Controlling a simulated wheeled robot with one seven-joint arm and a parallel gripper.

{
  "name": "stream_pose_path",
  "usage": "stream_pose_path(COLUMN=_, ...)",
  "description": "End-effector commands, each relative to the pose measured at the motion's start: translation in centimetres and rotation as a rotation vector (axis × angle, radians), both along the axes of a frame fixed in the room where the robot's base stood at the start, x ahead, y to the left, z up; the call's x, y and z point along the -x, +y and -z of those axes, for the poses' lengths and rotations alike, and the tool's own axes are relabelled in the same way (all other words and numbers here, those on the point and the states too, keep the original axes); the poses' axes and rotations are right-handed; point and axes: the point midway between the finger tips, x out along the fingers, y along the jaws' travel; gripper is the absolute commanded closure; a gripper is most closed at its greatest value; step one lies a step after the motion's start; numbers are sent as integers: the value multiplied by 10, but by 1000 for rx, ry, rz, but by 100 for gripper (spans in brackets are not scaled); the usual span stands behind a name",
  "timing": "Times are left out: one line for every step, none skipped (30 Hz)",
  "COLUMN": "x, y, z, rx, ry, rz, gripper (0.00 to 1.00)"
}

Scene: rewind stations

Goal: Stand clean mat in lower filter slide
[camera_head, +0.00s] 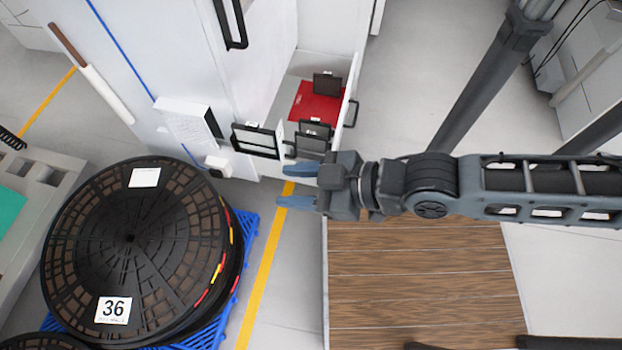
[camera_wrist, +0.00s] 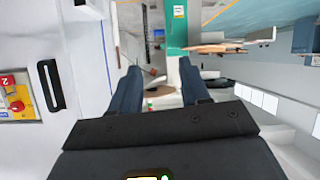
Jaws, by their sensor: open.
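My gripper (camera_head: 297,186) is open and empty, its two blue fingers pointing left in the head view. They also show in the wrist view (camera_wrist: 160,92), with nothing between them. A black-framed slide (camera_head: 257,140) with pale openings sticks out of the white cabinet, just above and left of the fingers. Dark framed panels, one at the back (camera_head: 327,84) and others nearer (camera_head: 313,138), stand in the open red-floored drawer (camera_head: 311,102). I cannot tell which panel is the clean mat. The gripper's upper finger is close to the slide and nearer panels in the picture; contact is unclear.
The white cabinet (camera_head: 170,60) fills the upper left, with a black handle (camera_head: 232,22). Large black reels (camera_head: 130,250) sit on a blue pallet (camera_head: 245,225) at lower left. Wooden decking (camera_head: 420,280) lies below my arm.

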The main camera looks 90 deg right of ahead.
Motion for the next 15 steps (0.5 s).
stream_pose_path(x=8, y=13, z=-21, rx=-13, ry=-37, rz=-48, gripper=54)
stream_pose_path(x=11, y=19, z=-32, rx=-23, ry=-62, rz=-68, gripper=54)
stream_pose_path(x=14, y=25, z=-46, rx=-37, ry=-93, rz=-94, gripper=54)
stream_pose_path(x=17, y=30, z=-55, rx=-46, ry=-112, rz=-111, gripper=54)
stream_pose_path(x=18, y=33, z=-64, rx=-56, ry=-129, rz=-126, gripper=54)
stream_pose_path(x=20, y=38, z=-73, rx=-68, ry=-149, rz=-144, gripper=54)
stream_pose_path(x=22, y=40, z=-79, rx=-73, ry=-161, rz=-154, gripper=54)
stream_pose_path(x=22, y=42, z=-83, rx=-81, ry=-170, rz=-163, gripper=54)
stream_pose_path(x=23, y=44, z=-88, rx=-85, ry=-180, rz=-172, gripper=54)
stream_pose_path(x=24, y=45, z=-90, rx=-88, ry=-185, rz=-175, gripper=54)
stream_pose_path(x=24, y=45, z=-91, rx=-91, ry=-187, rz=-178, gripper=54)
stream_pose_path(x=24, y=46, z=-92, rx=-93, ry=-190, rz=-180, gripper=54)
stream_pose_path(x=24, y=46, z=-92, rx=-93, ry=-190, rz=-180, gripper=54)
stream_pose_path(x=24, y=46, z=-92, rx=-93, ry=-191, rz=-180, gripper=54)
stream_pose_path(x=24, y=46, z=-92, rx=-92, ry=-190, rz=-179, gripper=54)
